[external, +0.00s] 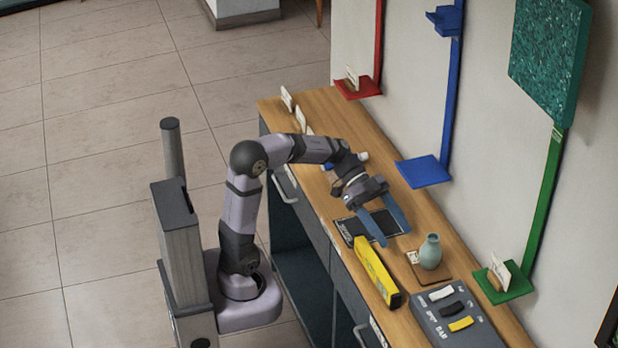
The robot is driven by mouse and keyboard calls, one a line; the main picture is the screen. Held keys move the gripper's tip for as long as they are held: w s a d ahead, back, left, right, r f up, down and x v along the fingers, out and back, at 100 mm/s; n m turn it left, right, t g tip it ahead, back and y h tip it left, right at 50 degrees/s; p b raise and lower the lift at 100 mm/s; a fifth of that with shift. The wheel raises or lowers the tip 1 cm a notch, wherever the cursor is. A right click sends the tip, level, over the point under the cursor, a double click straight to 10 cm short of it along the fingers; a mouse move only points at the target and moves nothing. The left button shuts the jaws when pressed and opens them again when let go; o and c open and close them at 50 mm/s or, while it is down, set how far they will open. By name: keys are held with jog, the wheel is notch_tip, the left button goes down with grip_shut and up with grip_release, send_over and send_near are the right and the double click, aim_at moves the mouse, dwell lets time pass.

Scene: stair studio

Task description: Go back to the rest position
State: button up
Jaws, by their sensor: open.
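My gripper (385,220) is open above the wooden counter (437,218), over a dark flat tray or panel (358,222). Its two blue fingers are spread and point down toward the lower right, with nothing between them. A yellow box-like thing (376,270) lies just below the fingers in the picture. I cannot tell whether a finger touches it. My arm reaches from its base on the left over the counter edge.
A pale green vase (429,251) stands on a small board right of my gripper. A grey panel with switches (457,313) sits at the near end. Red (358,88), blue (423,171) and green (503,284) shelves jut from the wall. Open floor lies left.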

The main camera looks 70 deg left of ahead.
jog(key=s+r+n+g+y+p, duration=0.1)
jog(key=s+r+n+p, duration=0.1)
jog(key=p, duration=0.3)
jog(key=s+d+r+n+g+y+p, duration=0.1)
jog(key=s+r+n+p, duration=0.1)
jog(key=s+p, duration=0.2)
jog(key=s+d+r+n+g+y+p, duration=0.1)
jog(key=s+r+n+y+p, duration=0.1)
jog(key=p, duration=0.4)
jog(key=shift+s+r+g, duration=0.3)
jog(key=shift+s+r, duration=0.15)
jog(key=shift+r, duration=0.1)
jog(key=s+a+n+y+p, duration=0.6)
jog(key=s+a+y+p, duration=0.1)
jog(key=a+p, duration=0.4)
jog(key=shift+s+g+p, duration=0.3)
jog(key=shift+p, duration=0.25)
